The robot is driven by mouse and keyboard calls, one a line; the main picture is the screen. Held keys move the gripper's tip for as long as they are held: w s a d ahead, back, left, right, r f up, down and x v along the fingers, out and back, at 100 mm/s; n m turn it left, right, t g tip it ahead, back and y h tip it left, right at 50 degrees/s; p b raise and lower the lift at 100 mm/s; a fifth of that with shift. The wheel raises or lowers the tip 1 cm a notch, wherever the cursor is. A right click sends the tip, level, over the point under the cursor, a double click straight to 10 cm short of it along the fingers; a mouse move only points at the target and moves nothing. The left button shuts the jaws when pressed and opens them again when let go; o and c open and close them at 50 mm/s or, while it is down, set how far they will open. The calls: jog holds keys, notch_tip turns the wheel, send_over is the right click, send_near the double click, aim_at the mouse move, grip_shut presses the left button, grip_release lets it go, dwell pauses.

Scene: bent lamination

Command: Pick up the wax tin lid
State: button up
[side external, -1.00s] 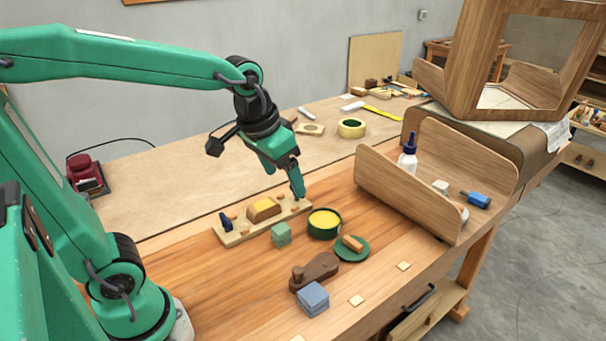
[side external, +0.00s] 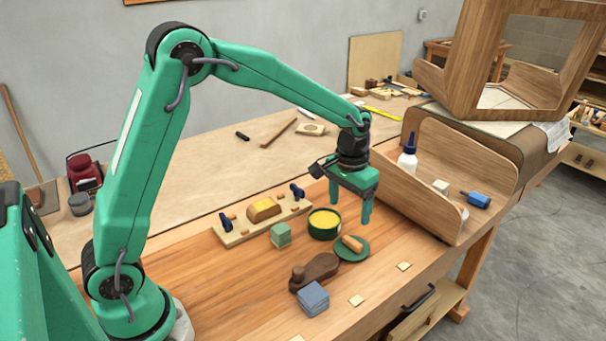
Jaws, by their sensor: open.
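The wax tin lid (side external: 349,256) is a flat, dark green disc lying on the bench in front of the wax tin (side external: 324,234). A small tan wooden piece (side external: 352,243) rests on the lid. The tin is green, stands without a cover and shows yellow wax inside. My gripper (side external: 350,204) is open, pointing down, with nothing between its fingers. It hangs above the bench, behind and above the lid, with its fingers apart from the lid and tin.
A wooden board (side external: 240,236) with a tan block and blue clamps lies left of the tin. A green block stack (side external: 281,236), a brown plane-like tool (side external: 318,268) and blue-grey blocks (side external: 313,296) stand nearby. A bent wooden tray (side external: 400,196) stands to the right.

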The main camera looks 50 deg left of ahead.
aim_at(353, 240)
jog(key=shift+w+d+f, duration=0.15)
jog(key=shift+w+f, duration=0.25)
jog(key=shift+f, duration=0.35)
jog(key=shift+w+d+f, duration=0.1)
jog(key=shift+w+f, duration=0.3)
jog(key=shift+f, duration=0.3)
jog(key=shift+f, duration=0.1)
jog(key=shift+f, duration=1.2)
jog(key=shift+f, duration=0.1)
jog(key=shift+w+f, duration=0.15)
jog(key=shift+f, duration=2.3)
jog(key=shift+c, duration=0.5)
jog(key=c, duration=1)
